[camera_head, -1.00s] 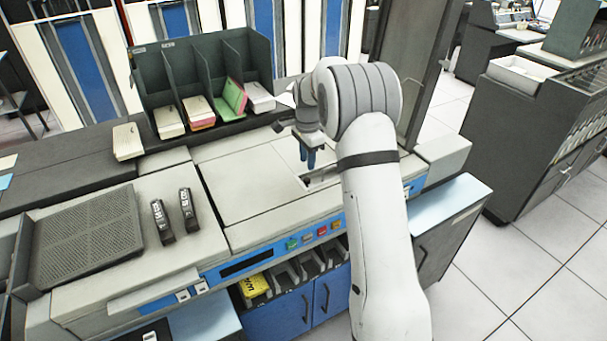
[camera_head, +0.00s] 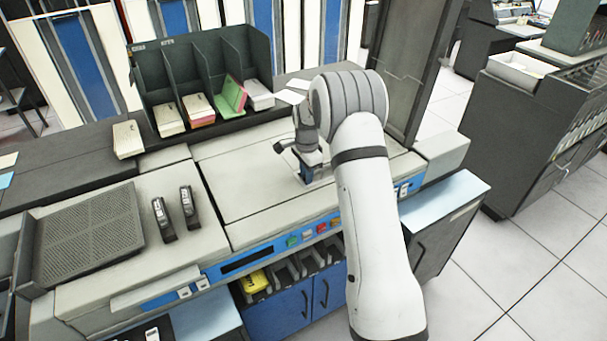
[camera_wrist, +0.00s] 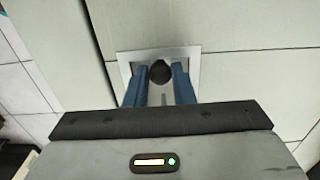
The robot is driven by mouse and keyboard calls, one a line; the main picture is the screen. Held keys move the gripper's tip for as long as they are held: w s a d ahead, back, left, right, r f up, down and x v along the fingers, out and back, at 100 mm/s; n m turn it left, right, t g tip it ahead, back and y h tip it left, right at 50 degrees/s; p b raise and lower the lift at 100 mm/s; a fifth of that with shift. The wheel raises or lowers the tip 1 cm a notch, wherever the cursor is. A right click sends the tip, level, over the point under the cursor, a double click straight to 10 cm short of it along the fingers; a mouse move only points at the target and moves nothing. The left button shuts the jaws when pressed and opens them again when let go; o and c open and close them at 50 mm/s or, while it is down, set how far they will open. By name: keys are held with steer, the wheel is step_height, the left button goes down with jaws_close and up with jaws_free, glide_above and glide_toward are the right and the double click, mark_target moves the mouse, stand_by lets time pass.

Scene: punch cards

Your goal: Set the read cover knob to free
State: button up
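The read cover knob (camera_wrist: 160,71) is a small dark round knob on a light metal plate (camera_wrist: 194,53) set into the machine's cream top. In the wrist view my gripper (camera_wrist: 160,84) has its two blue fingers on either side of the knob, with a gap between them. Whether the fingers touch the knob I cannot tell. In the head view my gripper (camera_head: 307,177) points down at the machine's top, and the knob is hidden behind my gripper and arm.
The cream machine top (camera_head: 250,180) is clear around my gripper. A dark divided rack (camera_head: 205,75) with card decks stands behind it. A blue front strip with coloured buttons (camera_head: 307,234) runs along the front.

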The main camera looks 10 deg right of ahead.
steer(key=shift+s, duration=0.1)
jaws_close()
steer(key=shift+d+f, duration=0.1)
steer(key=shift+w+d+f+b, duration=0.1)
steer(key=shift+w+d+b, duration=0.1)
steer(key=shift+d, duration=0.15)
steer(key=shift+w+d+b, duration=0.1)
steer(key=shift+d+b, duration=0.1)
steer(key=shift+d, duration=0.4)
steer(key=shift+o, duration=1.6)
jaws_free()
steer(key=shift+r, duration=0.2)
steer(key=shift+r, duration=0.1)
step_height(320, 180, up, 8)
steer(key=b, duration=0.1)
steer(key=shift+f, duration=0.25)
